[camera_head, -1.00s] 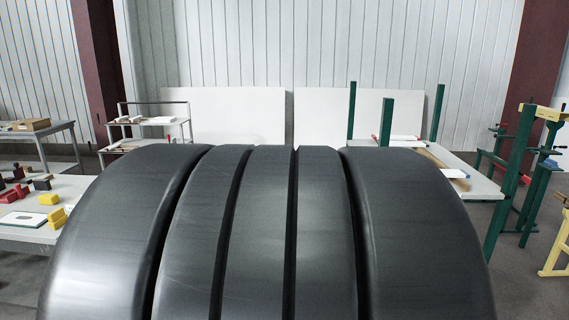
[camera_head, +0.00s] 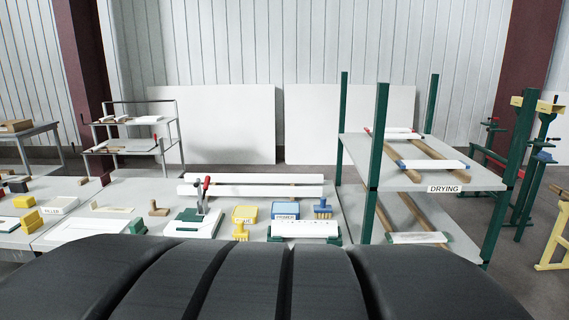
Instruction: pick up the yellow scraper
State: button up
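My gripper is not in view. A dark ribbed curved body, most likely part of my own arm, fills the bottom of the picture. A shallow yellow tray (camera_head: 245,214) sits on the middle workbench, with a small yellow piece (camera_head: 241,231) at its front edge. Two yellow blocks (camera_head: 32,221) and (camera_head: 24,201) lie on the left table. I cannot tell which yellow thing is the scraper. The front of the bench is hidden behind the dark body.
A blue tray (camera_head: 285,210) and blue brush (camera_head: 322,208) stand right of the yellow tray. Long white boards (camera_head: 250,191) lie behind. A green-posted drying rack (camera_head: 420,179) stands at the right, with yellow stands (camera_head: 555,240) beyond.

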aim_at(30, 222)
jog(key=i+j+u, duration=0.1)
jog(key=j, duration=0.2)
jog(key=u, duration=1.6)
jog(key=z, duration=2.05)
jog(key=u, duration=2.05)
jog(key=i, duration=0.15)
